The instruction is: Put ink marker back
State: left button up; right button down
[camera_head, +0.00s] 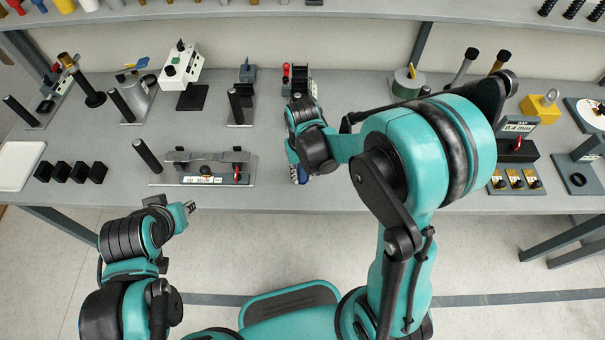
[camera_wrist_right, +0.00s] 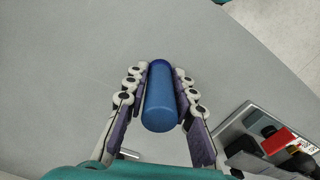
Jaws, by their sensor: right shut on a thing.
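The ink marker, a blue cylinder (camera_wrist_right: 160,98), sits between the two fingers of my right gripper (camera_wrist_right: 172,72) in the right wrist view. The fingers are shut on its sides, and its rounded end faces the camera. In the head view my right gripper (camera_head: 298,168) is over the bench near its front edge, right of a long metal fixture; its wrist hides most of the marker. My left gripper (camera_head: 189,207) is in front of the bench edge, away from the marker. Its fingers are too small to read.
The long fixture (camera_head: 245,177) with a red lever stands just left of my right gripper. Black blocks (camera_head: 62,172) and a white tray (camera_head: 18,165) are at left. Stands and posts line the back. A grey gauge (camera_head: 515,140) stands at right.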

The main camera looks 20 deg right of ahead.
jog(key=shift+f, duration=0.1)
jog(key=c, duration=1.3)
grip_release()
jog(key=shift+o, duration=0.2)
